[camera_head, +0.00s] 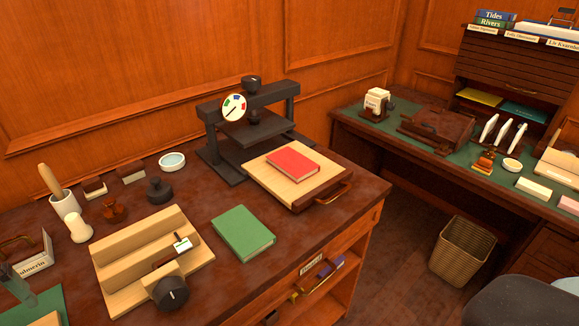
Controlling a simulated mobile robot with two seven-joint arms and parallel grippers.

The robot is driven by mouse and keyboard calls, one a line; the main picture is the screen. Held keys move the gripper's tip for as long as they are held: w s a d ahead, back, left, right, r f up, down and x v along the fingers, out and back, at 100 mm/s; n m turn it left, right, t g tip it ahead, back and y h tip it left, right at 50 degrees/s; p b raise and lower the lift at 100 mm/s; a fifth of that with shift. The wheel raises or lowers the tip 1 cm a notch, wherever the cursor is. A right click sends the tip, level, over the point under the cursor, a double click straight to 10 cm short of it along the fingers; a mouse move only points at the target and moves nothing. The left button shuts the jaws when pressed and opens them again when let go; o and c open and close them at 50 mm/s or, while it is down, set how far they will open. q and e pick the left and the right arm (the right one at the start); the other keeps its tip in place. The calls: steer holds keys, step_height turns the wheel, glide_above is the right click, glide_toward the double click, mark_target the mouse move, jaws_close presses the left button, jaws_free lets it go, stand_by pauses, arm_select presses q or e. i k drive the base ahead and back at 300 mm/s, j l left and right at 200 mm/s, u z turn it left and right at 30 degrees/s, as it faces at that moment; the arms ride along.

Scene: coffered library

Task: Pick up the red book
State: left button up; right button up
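The red book (292,161) lies flat on a light wooden board (265,178) near the right end of the brown table. The board has a dark wood edge and handle at its front right. The book's cover faces up and nothing covers it. My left gripper and my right gripper are not visible in the head view.
A green book (243,233) lies in front of the board. A black press (250,128) with a dial stands behind it. A wooden jig (150,262) with a black knob is at left. A green-topped desk (385,130) and wicker basket (464,250) are at right.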

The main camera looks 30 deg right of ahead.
mark_target(298, 168)
steer(key=i+l+z, duration=0.1)
steer(key=l+z, duration=0.2)
steer(key=i+l+z, duration=0.1)
steer(key=l+z, duration=0.2)
steer(key=i+l+z, duration=0.4)
steer(key=l+z, duration=0.2)
steer(key=l, duration=0.1)
